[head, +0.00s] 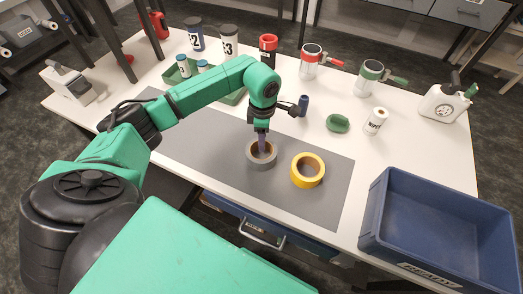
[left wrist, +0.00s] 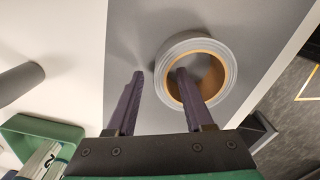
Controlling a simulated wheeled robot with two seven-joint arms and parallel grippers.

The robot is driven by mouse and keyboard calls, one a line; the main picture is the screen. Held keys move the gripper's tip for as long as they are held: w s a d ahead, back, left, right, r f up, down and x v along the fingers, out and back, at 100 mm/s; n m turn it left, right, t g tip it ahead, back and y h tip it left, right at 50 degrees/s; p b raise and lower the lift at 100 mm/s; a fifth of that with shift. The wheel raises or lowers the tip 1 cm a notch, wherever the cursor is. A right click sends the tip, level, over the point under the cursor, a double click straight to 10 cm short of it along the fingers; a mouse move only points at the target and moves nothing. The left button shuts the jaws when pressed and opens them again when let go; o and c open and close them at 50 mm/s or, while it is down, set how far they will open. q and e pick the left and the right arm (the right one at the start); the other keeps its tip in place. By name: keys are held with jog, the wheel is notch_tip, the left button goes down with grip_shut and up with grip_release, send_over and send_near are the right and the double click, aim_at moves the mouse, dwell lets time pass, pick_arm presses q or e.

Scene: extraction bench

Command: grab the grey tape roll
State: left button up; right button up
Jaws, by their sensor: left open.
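The grey tape roll (head: 262,166) lies flat on the grey mat (head: 205,150) near the front of the bench. In the left wrist view the roll (left wrist: 232,72) shows a grey outer band and a tan core. My left gripper (head: 262,143) points down over it, open, with nothing held. In the left wrist view the gripper (left wrist: 160,76) has one finger over the roll's hole and the other outside the ring, so the ring's wall lies between them in the picture. I cannot tell how deep the fingertips reach. My right gripper is not in view.
A yellow tape roll (head: 318,174) lies close to the right of the grey one. A blue bin (head: 425,250) stands at the front right. A green tray (left wrist: 45,124) is near my wrist.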

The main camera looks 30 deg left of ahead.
pick_arm(q)
jog(key=shift+f, duration=0.2)
grip_shut()
